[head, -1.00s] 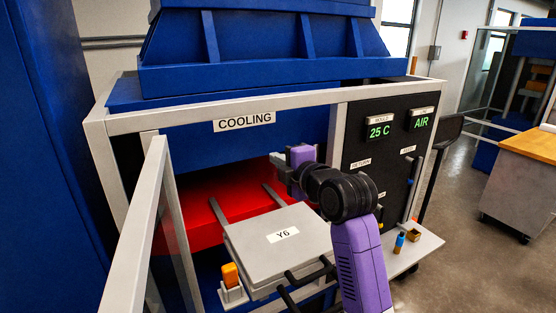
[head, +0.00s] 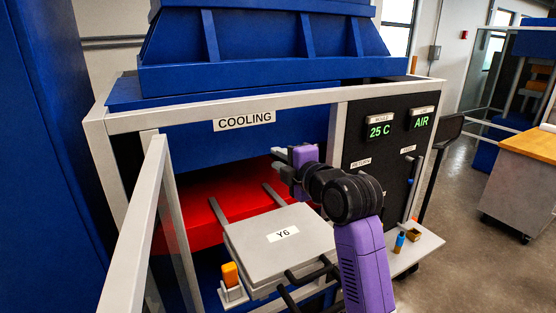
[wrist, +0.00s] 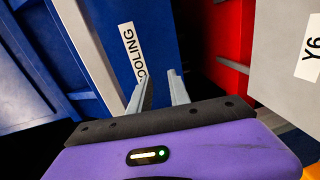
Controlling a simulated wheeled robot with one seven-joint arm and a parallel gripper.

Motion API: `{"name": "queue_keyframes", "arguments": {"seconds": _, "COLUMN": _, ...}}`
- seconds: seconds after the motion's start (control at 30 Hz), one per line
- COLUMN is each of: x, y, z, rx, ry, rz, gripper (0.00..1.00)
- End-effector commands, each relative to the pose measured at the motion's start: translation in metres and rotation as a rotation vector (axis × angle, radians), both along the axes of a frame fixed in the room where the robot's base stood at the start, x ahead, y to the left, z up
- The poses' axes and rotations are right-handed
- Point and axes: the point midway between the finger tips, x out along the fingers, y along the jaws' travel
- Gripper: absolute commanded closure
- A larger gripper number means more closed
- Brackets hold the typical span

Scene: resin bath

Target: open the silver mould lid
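The silver mould (head: 262,229), labelled Y6, sits in front of the cooling bay with its flat lid down. Dark handle bars (head: 305,276) stick out at its front right. Part of the lid also shows at the right edge of the wrist view (wrist: 283,62). My gripper (head: 277,151) is beyond the mould and above it, near the bay opening, apart from the lid. In the wrist view its two fingers (wrist: 159,76) stand apart with nothing between them, pointing towards the blue panel and the COOLING sign. My arm hides some of the mould's right side.
A red surface (head: 202,220) with two grey rails lies inside the bay. A grey frame post (head: 138,235) stands at left. An orange block (head: 230,274) sits in a white holder beside the mould. Small items stand on a white shelf (head: 425,242) at right, below the control panel (head: 375,165).

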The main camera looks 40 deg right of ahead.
Motion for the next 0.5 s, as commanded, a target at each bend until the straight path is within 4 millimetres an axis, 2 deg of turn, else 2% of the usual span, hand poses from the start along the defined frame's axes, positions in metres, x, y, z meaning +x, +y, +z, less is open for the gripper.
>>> {"name": "queue_keyframes", "arguments": {"seconds": 0.3, "x": -0.048, "y": 0.013, "z": 0.005, "rx": -0.001, "ry": -0.002, "rz": -0.002, "gripper": 0.77}}
{"name": "queue_keyframes", "arguments": {"seconds": 0.5, "x": -0.064, "y": 0.018, "z": 0.008, "rx": 0.000, "ry": -0.001, "rz": 0.000, "gripper": 0.77}}
